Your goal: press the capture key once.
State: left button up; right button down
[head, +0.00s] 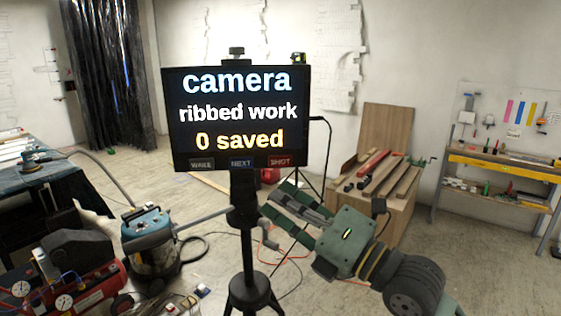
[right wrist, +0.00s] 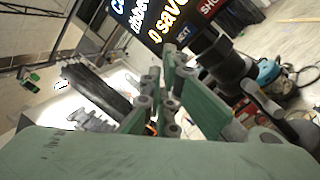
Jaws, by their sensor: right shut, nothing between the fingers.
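A black screen (head: 238,95) stands upright on a black tripod (head: 244,235) in the middle of the head view. It reads "camera", "ribbed work" and "0 saved". Along its lower edge are three keys: WAKE (head: 202,164), NEXT (head: 242,163) and the reddish SHOT key (head: 280,161). No key is labelled "capture". My green right gripper (head: 268,203) is shut and empty, below and a little right of the screen, apart from the keys. In the right wrist view the fingers (right wrist: 172,95) point toward the tilted screen (right wrist: 165,20), partly cut off. My left gripper is not in view.
A blue-topped vacuum (head: 150,240) and a red compressor (head: 75,285) stand on the floor at left. A wooden crate (head: 375,210) with boards is behind my right arm. A yellow-edged shelf (head: 500,165) stands far right. Cables lie around the tripod.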

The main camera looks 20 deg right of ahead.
aim_at(280, 161)
jog(key=shift+w, duration=0.1)
jog(key=w+d+b, duration=0.1)
jog(key=w+b, duration=0.1)
jog(key=w, duration=0.6)
jog(key=shift+w+d, duration=0.3)
jog(key=shift+d, duration=0.05)
dwell(1.2)
jog(key=shift+w+b, duration=0.4)
jog(key=shift+b, duration=0.05)
